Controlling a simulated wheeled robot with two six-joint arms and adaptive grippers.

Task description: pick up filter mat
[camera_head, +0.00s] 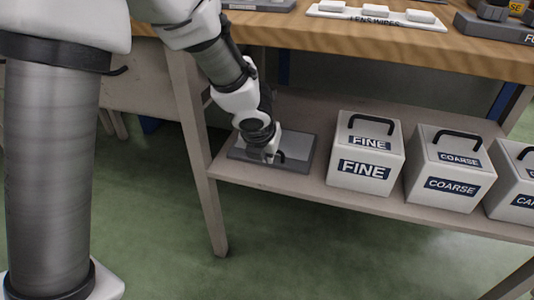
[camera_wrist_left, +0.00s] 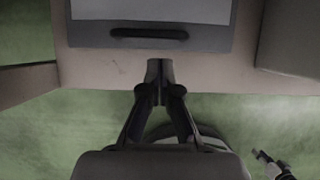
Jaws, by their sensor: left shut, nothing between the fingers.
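A flat grey slab (camera_head: 296,176) with a dark handle-like bar lies on the lower shelf at its left end. It also shows at the top of the left wrist view (camera_wrist_left: 90,30), with a lighter grey top. I cannot tell whether it is the filter mat or a holder for it. My left gripper (camera_head: 272,153) is low over the slab in the head view. In the left wrist view its fingers (camera_wrist_left: 160,72) are shut and empty, over the shelf just short of the dark bar. A small black and white part at that view's lower right may be my right gripper.
White handled boxes marked FINE (camera_head: 366,182) and COARSE (camera_head: 453,188) stand right of the slab, with another at the edge. The wooden bench top (camera_head: 300,34) overhangs the shelf (camera_head: 320,204). A shelf leg (camera_head: 198,150) stands at its left end. Green floor lies in front.

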